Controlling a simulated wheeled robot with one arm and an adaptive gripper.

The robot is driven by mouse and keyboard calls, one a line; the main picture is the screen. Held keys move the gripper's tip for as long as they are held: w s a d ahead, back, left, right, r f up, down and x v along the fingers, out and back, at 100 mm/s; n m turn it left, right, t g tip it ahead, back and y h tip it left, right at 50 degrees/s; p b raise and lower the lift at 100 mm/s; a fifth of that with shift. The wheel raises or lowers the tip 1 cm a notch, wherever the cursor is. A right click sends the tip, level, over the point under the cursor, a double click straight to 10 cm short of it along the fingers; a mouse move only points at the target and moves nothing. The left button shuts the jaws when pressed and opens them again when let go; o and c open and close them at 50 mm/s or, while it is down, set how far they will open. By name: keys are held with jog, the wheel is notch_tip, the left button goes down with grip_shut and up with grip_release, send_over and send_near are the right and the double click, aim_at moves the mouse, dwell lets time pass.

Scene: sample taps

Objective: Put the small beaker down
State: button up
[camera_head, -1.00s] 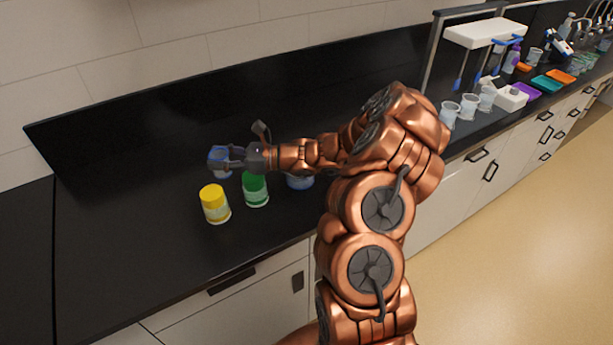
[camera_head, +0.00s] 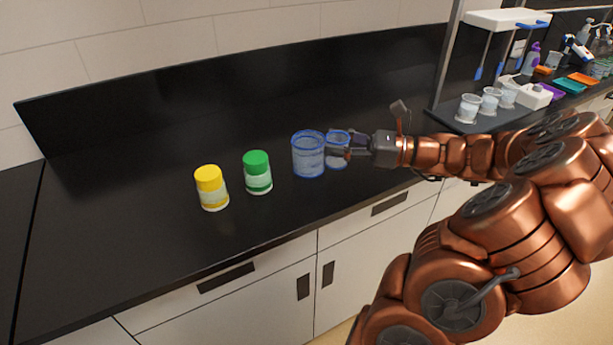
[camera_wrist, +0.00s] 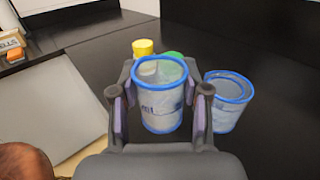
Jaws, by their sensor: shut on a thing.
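The small beaker (camera_head: 338,155) is clear with blue rims. My gripper (camera_head: 350,150) is shut on it from the right in the head view. In the wrist view the small beaker (camera_wrist: 162,108) stands upright between the two fingers of my gripper (camera_wrist: 160,92). In the head view it is just right of a larger blue-rimmed beaker (camera_head: 308,157), which partly overlaps it. That larger beaker shows to the right of my gripper in the wrist view (camera_wrist: 228,103), with a gap between them. I cannot tell whether the small beaker's base touches the black counter (camera_head: 150,255).
A green-capped jar (camera_head: 258,174) and a yellow-capped jar (camera_head: 211,188) stand left of the beakers. Several clear cups (camera_head: 468,108) stand at the right under a white-topped rack (camera_head: 505,20). The counter's left part and front strip are clear.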

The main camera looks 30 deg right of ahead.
jog(key=shift+s+d+f, duration=0.1)
jog(key=shift+s, duration=0.15)
jog(key=w+d+f+p, duration=0.1)
jog(key=w+f+p, duration=0.1)
jog(key=w, duration=0.5)
jog(key=w+d+f+p, duration=0.1)
jog(key=w+f+p, duration=0.1)
jog(key=w, duration=0.6)
jog(key=shift+w+d+f, duration=0.15)
jog(key=shift+w+f, duration=0.15)
jog(key=shift+f, duration=0.2)
jog(key=shift+f, duration=0.6)
jog(key=o, duration=0.8)
jog(key=shift+o, duration=0.2)
jog(key=shift+r, duration=0.1)
